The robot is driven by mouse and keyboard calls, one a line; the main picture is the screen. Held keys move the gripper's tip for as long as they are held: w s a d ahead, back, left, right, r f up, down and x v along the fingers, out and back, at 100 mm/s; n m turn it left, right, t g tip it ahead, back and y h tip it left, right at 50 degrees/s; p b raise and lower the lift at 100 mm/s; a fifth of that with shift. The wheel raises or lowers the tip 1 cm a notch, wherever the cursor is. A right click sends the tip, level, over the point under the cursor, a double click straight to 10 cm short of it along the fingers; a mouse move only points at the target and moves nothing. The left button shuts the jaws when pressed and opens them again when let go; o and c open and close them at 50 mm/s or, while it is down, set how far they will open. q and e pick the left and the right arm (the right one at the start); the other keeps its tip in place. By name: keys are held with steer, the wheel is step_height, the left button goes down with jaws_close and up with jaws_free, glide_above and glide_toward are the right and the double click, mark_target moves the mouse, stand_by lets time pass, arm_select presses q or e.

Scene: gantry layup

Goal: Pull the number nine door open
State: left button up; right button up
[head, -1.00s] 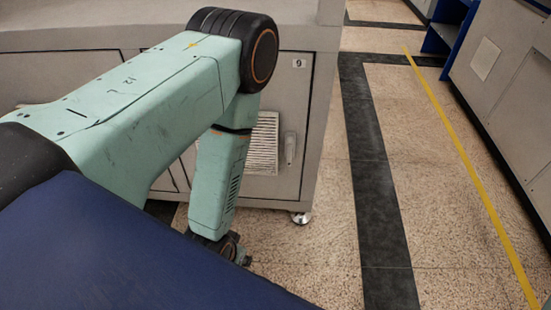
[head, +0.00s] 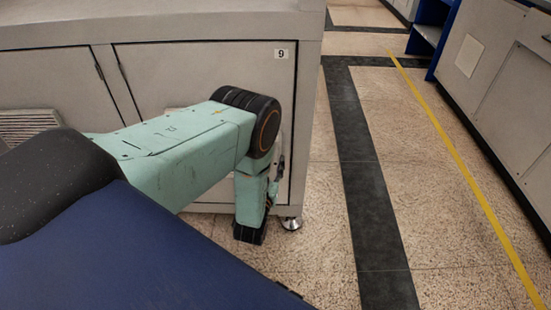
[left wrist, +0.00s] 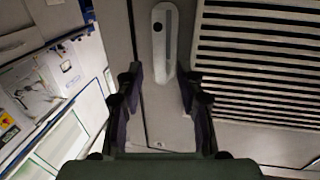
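The number nine door (head: 190,75) is a grey cabinet door in the head view, with a small "9" label (head: 281,54) at its upper right. My left arm covers much of its lower part. In the left wrist view the pale, elongated handle (left wrist: 165,42) sits on the door, beside a slotted vent (left wrist: 260,60). My left gripper (left wrist: 161,76) is open, its two fingers on either side of the handle's line, with nothing visible held between them. I cannot tell whether the fingers touch the handle. The door looks closed. My right gripper is not in view.
Another grey cabinet door (head: 55,85) with a vent is at the left. A metal cabinet foot (head: 291,223) stands near the gripper. Speckled floor with a dark strip (head: 360,170) and a yellow line (head: 450,145) lies clear to the right. Grey cabinets (head: 500,85) line the far right.

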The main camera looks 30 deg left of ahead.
mark_target(275, 153)
arm_select(q)
steer(key=b+x, duration=0.1)
steer(key=x, duration=0.2)
steer(key=shift+f, duration=0.1)
steer(key=shift+w+a, duration=0.1)
steer(key=shift+w, duration=0.1)
jaws_close()
stand_by(0.6)
